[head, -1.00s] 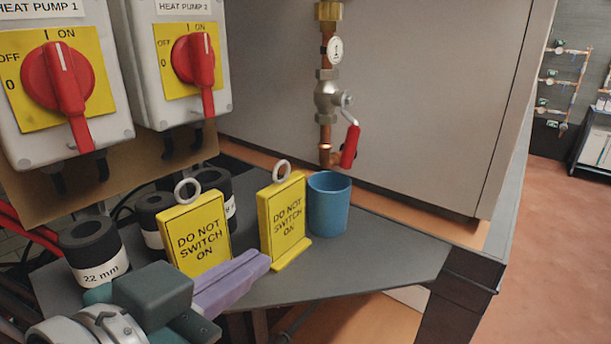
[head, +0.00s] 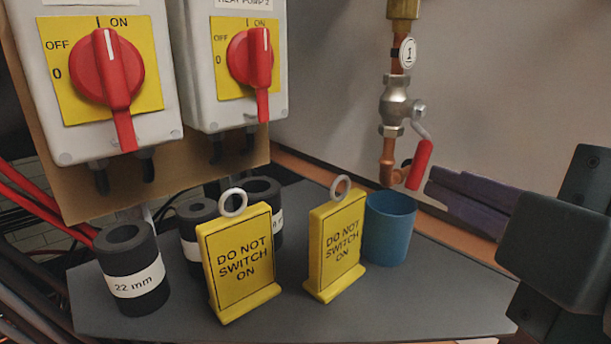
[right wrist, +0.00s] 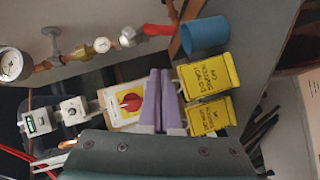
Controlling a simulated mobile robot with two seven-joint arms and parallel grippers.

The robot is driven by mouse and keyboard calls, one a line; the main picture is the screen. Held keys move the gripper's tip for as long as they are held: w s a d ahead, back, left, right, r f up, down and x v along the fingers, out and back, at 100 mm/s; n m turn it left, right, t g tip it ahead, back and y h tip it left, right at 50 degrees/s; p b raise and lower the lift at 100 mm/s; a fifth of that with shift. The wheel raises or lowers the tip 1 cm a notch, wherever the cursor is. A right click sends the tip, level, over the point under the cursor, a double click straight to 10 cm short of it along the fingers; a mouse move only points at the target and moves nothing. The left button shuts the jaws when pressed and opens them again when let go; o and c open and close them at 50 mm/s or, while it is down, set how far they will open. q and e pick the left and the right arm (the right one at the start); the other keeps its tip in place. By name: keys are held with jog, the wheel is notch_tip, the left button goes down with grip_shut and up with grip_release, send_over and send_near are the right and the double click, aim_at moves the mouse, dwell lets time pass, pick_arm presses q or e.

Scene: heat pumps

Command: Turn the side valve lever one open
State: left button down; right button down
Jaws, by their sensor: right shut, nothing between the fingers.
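The side valve (head: 394,103) is a silvery body on a copper pipe, under a round tag marked 1. Its red lever handle (head: 419,165) slants down from the valve's right side. It also shows in the right wrist view (right wrist: 157,30). My right gripper (head: 431,187) comes in from the right with its purple fingers shut and empty. The fingertips are just right of the handle's lower end in the head view; contact cannot be told. In the right wrist view the closed fingers (right wrist: 160,74) point toward the pipework. My left gripper is out of view.
A blue cup (head: 389,230) stands under the lever. Two yellow DO NOT SWITCH ON signs (head: 240,262) and several black pipe pieces (head: 128,268) stand on the grey shelf (head: 400,300). Red rotary switches (head: 112,75) are at the left; a grey cabinet panel (head: 500,90) is behind.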

jog(key=w+d+f+p, duration=0.2)
jog(key=w, duration=0.6)
jog(key=shift+f, duration=0.15)
jog(key=d+f+n+t+b, duration=0.1)
jog(key=b, duration=0.1)
jog(key=w+f+n+t+b, duration=0.1)
jog(key=n+b, duration=0.1)
jog(key=b, duration=0.1)
jog(key=shift+w+d+n, duration=0.15)
jog(key=shift+d+n, duration=0.15)
jog(key=shift+d, duration=0.05)
jog(key=shift+r, duration=0.1)
